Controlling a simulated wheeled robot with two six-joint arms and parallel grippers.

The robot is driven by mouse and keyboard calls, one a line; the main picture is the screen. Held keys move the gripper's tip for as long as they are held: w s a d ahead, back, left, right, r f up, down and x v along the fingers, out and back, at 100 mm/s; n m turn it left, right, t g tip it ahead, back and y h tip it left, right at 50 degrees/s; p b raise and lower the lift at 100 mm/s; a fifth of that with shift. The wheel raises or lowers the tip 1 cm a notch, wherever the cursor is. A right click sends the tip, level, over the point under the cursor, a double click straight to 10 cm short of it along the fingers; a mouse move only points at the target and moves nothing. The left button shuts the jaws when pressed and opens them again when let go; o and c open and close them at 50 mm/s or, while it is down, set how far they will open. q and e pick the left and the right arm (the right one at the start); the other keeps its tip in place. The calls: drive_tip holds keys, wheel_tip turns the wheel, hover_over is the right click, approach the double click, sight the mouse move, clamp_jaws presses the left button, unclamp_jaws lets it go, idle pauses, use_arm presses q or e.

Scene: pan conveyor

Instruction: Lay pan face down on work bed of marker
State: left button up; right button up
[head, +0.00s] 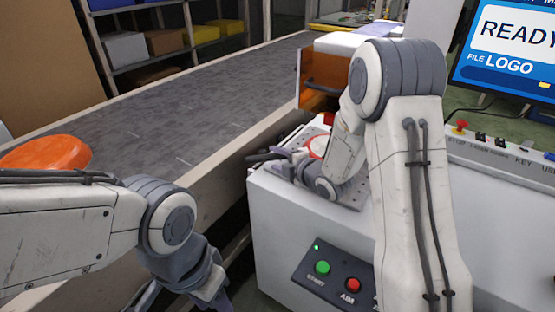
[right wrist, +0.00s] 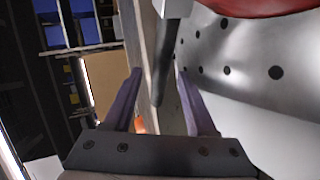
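A red pan (head: 316,146) with a pale round base lies on the perforated work bed (head: 349,194) of the marker. Its base seems to face up; my right arm covers part of it. In the right wrist view the red pan (right wrist: 265,6) is at the top edge, above the perforated bed (right wrist: 247,50). Its dark handle (right wrist: 162,75) runs between the fingers of my right gripper (right wrist: 158,72). The fingers are apart, with a gap on the left of the handle. My right gripper (head: 272,161) is at the bed's left edge. My left gripper (head: 180,298) is low, partly cut off.
A grey conveyor (head: 190,105) runs behind the marker, with an orange pan (head: 45,153) at its left. The marker's white body (head: 275,220) carries a button panel (head: 335,278). An orange-sided housing (head: 325,70) stands behind the bed. A screen (head: 510,45) reads READY, LOGO.

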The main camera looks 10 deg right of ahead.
drive_tip(key=shift+f, duration=0.2)
drive_tip(key=shift+s, duration=0.15)
drive_tip(key=v, duration=1)
drive_tip(key=shift+d+r, duration=0.15)
drive_tip(key=shift+r, duration=0.05)
drive_tip(key=s+a+m+g+h, duration=0.1)
drive_tip(key=s+a+m+g, duration=0.3)
drive_tip(key=s, duration=0.5)
drive_tip(key=s+a+m+g+h, duration=0.2)
drive_tip(key=s+a+m+g, duration=0.25)
drive_tip(key=s, duration=0.45)
drive_tip(key=s+a+m+g+h, duration=0.1)
drive_tip(key=s+a+m+g, duration=0.35)
drive_tip(key=s, duration=0.45)
wheel_tip(320, 180, up, 17)
drive_tip(key=s+m+p, duration=0.1)
drive_tip(key=s+p, duration=0.1)
drive_tip(key=p, duration=1.4)
drive_tip(key=shift+s+d+h+p, duration=0.2)
drive_tip(key=shift+d+h+p, duration=0.1)
drive_tip(key=shift+p, duration=0.1)
